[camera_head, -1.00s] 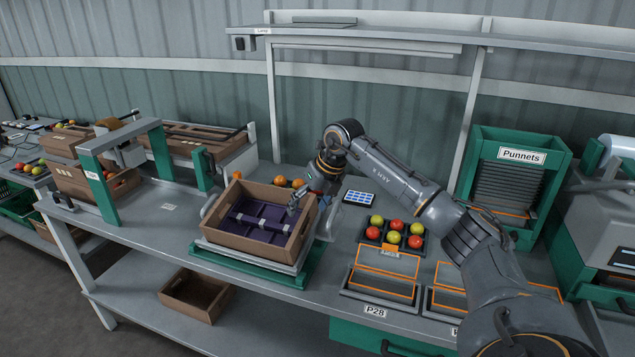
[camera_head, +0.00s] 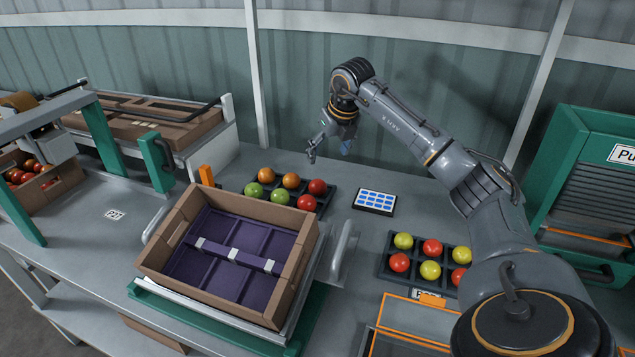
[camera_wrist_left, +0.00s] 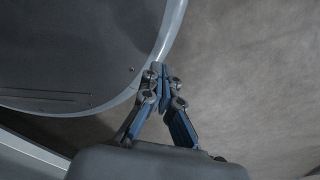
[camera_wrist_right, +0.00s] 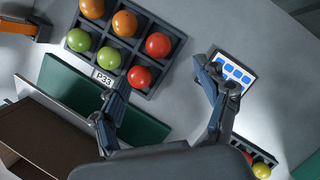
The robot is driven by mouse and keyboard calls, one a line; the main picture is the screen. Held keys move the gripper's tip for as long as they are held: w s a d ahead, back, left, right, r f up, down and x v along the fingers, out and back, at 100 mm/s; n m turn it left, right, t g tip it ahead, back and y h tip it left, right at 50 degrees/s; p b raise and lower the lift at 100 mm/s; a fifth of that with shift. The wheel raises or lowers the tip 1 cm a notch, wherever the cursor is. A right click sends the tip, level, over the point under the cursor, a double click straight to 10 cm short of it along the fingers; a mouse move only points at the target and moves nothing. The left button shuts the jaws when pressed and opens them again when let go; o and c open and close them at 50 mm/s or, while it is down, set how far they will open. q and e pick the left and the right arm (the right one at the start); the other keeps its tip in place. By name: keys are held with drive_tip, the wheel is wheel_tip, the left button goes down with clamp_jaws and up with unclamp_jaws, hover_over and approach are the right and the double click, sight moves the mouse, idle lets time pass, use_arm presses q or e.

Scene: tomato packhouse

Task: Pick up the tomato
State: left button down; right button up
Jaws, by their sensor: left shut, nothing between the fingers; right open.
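Several tomatoes sit in the cells of a dark tray behind the crate: two orange, two green and two red, among them a front red tomato (camera_head: 307,202) and a back red tomato (camera_head: 317,187). My right gripper (camera_head: 325,148) is open and empty, raised behind this tray's right end. In the right wrist view its spread fingers (camera_wrist_right: 162,75) show the front red tomato (camera_wrist_right: 139,76) close to the left finger and the back red tomato (camera_wrist_right: 158,45) further off. My left gripper (camera_wrist_left: 158,69) is shut and empty, away from the tomatoes.
An empty brown crate (camera_head: 160,233) with a purple divided insert stands in front of the tray. A blue-button pad (camera_head: 375,201) lies to the tray's right. Another tray (camera_head: 385,268) of red and yellow tomatoes is further right. A green punnet dispenser (camera_head: 590,170) stands at the right.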

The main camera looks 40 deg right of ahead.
sight(319, 182)
drive_tip(key=x, duration=0.8)
drive_tip(key=shift+a, duration=0.1)
drive_tip(key=shift+w+f+p, duration=0.1)
drive_tip(key=shift+f+p, duration=0.25)
drive_tip(key=shift+f, duration=0.2)
drive_tip(key=x, duration=0.3)
drive_tip(key=shift+a+f+p, duration=0.2)
drive_tip(key=shift+f+p, duration=0.1)
drive_tip(key=shift+f, duration=0.05)
drive_tip(key=shift+w+d+f, duration=0.1)
drive_tip(key=shift+w+f, duration=0.1)
drive_tip(key=shift+f, duration=0.25)
use_arm(q)
drive_tip(key=shift+s+r, duration=0.2)
drive_tip(key=shift+r, duration=0.4)
drive_tip(key=shift+s, duration=0.2)
use_arm(e)
drive_tip(key=c, duration=0.9)
